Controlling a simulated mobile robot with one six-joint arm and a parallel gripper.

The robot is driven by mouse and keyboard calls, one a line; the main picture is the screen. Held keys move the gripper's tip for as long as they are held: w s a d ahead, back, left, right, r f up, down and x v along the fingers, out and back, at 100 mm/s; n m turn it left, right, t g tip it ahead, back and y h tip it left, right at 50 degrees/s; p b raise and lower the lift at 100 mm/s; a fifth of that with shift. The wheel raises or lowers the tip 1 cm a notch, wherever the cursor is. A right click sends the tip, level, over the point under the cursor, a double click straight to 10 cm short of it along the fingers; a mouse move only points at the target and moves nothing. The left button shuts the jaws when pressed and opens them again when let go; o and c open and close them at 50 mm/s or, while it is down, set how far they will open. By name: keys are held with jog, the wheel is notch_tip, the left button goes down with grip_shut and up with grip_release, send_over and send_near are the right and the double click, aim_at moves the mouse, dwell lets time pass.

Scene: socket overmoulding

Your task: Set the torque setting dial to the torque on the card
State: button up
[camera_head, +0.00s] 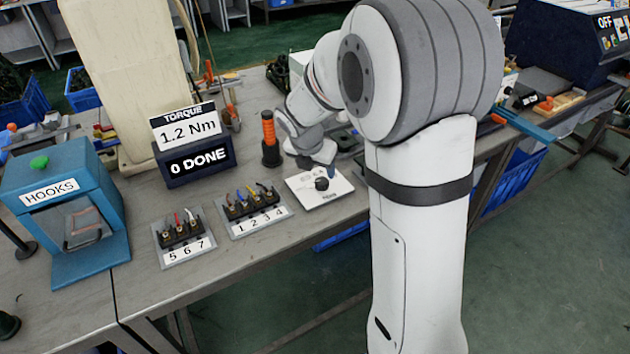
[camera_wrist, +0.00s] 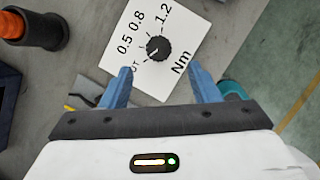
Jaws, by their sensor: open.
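The torque card (camera_head: 188,130) stands on the bench and reads 1.2 Nm, above a dark display (camera_head: 188,163) reading 0 DONE. The torque dial is a black knob (camera_wrist: 158,48) on a white plate (camera_wrist: 179,21) marked 0.5, 0.8, 1.2 and Nm, with one more label partly hidden. A faint light mark on the knob seems to face lower left, but its exact setting is unclear. The knob (camera_head: 321,184) also shows in the head view. My gripper (camera_wrist: 161,70) is open, its two blue fingers apart and just below the knob in the wrist view, with nothing between them.
An orange-handled tool (camera_head: 269,139) stands just left of the dial plate. Terminal blocks numbered 1 2 3 4 (camera_head: 256,210) and 5 6 7 (camera_head: 185,242) lie further left. A blue HOOKS box (camera_head: 110,180) is at far left. The bench front is mostly clear.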

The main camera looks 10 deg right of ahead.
aim_at(322, 182)
jog(key=b+x, duration=0.1)
jog(key=x, duration=0.6)
jog(key=shift+c, duration=0.5)
